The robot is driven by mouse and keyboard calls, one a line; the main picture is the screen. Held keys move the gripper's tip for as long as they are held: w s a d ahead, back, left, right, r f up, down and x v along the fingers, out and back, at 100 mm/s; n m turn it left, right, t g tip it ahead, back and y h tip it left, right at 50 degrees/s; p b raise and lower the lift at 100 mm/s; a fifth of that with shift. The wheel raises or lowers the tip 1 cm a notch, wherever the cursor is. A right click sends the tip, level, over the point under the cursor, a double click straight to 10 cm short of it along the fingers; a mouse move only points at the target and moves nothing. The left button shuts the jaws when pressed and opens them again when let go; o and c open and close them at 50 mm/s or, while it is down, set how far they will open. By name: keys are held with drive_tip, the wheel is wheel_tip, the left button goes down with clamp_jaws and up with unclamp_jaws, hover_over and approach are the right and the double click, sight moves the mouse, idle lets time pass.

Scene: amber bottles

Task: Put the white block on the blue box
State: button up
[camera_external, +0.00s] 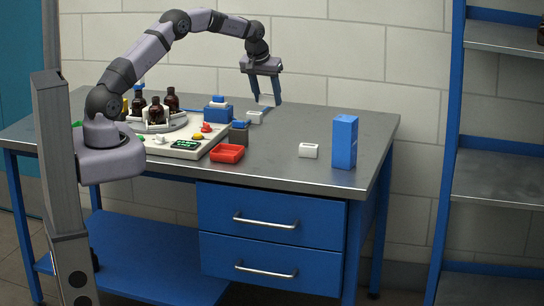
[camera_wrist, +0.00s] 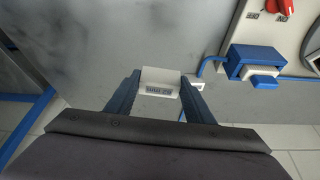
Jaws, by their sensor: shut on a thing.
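My gripper (camera_external: 267,103) is shut on a small white block (camera_wrist: 160,82), which has a dark printed label and sits between the two blue fingers in the wrist view. In the external view, the gripper hangs fingers-down above the back of the metal table, with the held block (camera_external: 266,99) pale between the fingertips. A tall, upright blue box (camera_external: 344,142) stands on the table's right side, to the right of and nearer the camera than my gripper. It does not show in the wrist view.
Another white block (camera_external: 308,150) lies left of the blue box. A small white piece (camera_external: 254,117) sits below the gripper, near a low blue unit (camera_external: 217,113). A red tray (camera_external: 227,153), a panel and brown bottles (camera_external: 155,112) occupy the left. The right back is clear.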

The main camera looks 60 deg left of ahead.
drive_tip(key=w+d+r+m+h+p, duration=0.1)
drive_tip(key=w+d+r+m+p, duration=0.3)
drive_tip(key=d, duration=0.7)
drive_tip(key=w+d+r+m+t+h+p, duration=0.1)
drive_tip(key=d+r+p, duration=0.2)
drive_tip(key=d+r, duration=0.55)
drive_tip(key=w+d+r+m+h+p, duration=0.1)
drive_tip(key=w+d+r+m+p, duration=0.2)
drive_tip(key=d, duration=1)
approach(346, 118)
drive_tip(key=shift+w+d+f, duration=0.1)
drive_tip(key=shift+w, duration=0.35)
drive_tip(key=shift+w+d+f, duration=0.1)
drive_tip(key=shift+w, duration=0.35)
drive_tip(key=shift+f+p, duration=0.75)
drive_tip(key=shift+f, duration=1.65)
drive_tip(key=shift+f, duration=0.15)
drive_tip(key=o, duration=1.1)
